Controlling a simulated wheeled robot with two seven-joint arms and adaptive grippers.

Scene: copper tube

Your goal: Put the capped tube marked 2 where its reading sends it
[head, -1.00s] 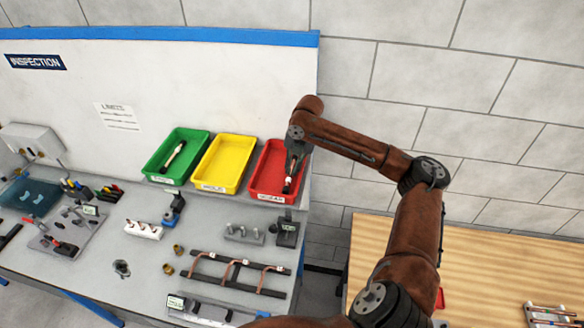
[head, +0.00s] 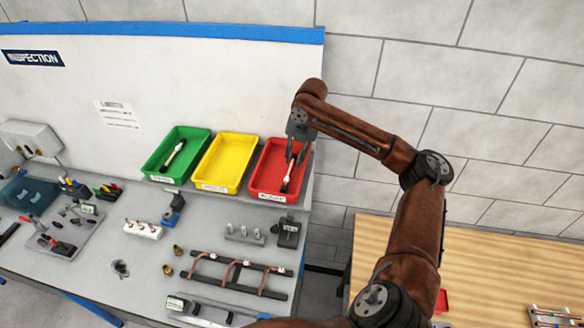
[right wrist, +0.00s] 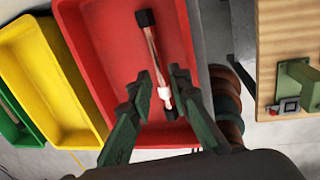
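A capped tube (head: 288,178), pale with dark ends, lies in the red tray (head: 263,170) at the right end of the bench's back row. No number can be read on it. My right gripper (head: 298,154) is just above the tray's back right part. In the right wrist view its fingers (right wrist: 160,82) are spread apart, with the tube (right wrist: 153,52) lying lengthwise on the floor of the red tray (right wrist: 97,50) between and beyond them. A green tray (head: 155,170) holds another tube (head: 175,153). The yellow tray (head: 216,165) is empty. My left gripper is out of view.
A small grey rack with pegs (head: 244,235) and a dark block device (head: 287,232) stand in front of the red tray. A black rack with copper tubes (head: 238,275) lies nearer. A wooden table (head: 480,230) stands at the right.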

